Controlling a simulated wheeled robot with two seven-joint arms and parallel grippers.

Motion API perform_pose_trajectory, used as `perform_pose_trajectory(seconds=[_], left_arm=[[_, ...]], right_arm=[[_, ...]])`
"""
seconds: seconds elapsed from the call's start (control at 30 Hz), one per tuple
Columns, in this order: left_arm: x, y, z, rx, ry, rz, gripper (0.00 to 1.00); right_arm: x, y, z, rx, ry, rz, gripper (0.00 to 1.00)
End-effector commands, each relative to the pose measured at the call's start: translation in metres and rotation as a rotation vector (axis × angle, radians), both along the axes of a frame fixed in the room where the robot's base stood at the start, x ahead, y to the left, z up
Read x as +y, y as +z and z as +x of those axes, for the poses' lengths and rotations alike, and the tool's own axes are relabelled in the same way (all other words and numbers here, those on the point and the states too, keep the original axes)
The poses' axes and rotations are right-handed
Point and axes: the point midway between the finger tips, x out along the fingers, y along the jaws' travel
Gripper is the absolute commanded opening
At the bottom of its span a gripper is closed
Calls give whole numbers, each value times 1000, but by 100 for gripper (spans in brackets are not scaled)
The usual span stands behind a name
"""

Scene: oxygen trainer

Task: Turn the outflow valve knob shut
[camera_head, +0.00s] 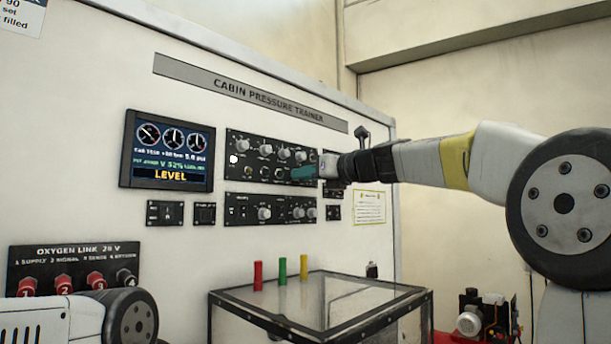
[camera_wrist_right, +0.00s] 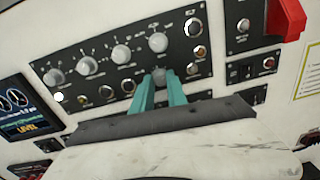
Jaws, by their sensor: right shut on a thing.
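The upper control panel (camera_head: 236,150) holds several pale knobs and small round controls. My right gripper (camera_head: 300,173) reaches it from the right. In the right wrist view its two teal fingers (camera_wrist_right: 161,84) point at the panel's lower row and are shut on a small grey knob (camera_wrist_right: 162,72), which I take as the outflow valve knob. The fingers hide most of it, and its label is not readable. The display (camera_head: 170,150) to the left reads LEVEL, with a green line that seems to show 52%. My left gripper is out of view.
A lower panel (camera_head: 240,222) with knobs sits just below. A lever (camera_head: 362,133) stands out at the upper right, with a red handle (camera_wrist_right: 288,18) in the wrist view. A clear-topped box (camera_head: 350,300) with red, green and yellow pegs stands below the arm.

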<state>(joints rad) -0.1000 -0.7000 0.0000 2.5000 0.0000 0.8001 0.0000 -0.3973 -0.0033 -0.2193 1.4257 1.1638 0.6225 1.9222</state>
Motion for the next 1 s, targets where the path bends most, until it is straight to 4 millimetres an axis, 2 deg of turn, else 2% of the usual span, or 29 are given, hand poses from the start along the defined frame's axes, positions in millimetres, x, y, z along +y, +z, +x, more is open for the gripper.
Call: perform_pose_trajectory(seconds=[0.27,1.0], left_arm=[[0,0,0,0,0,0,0],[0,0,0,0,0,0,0]], right_arm=[[-1,-1,0,-101,-1,-102,0],[-1,-1,0,-588,-1,-591,0]])
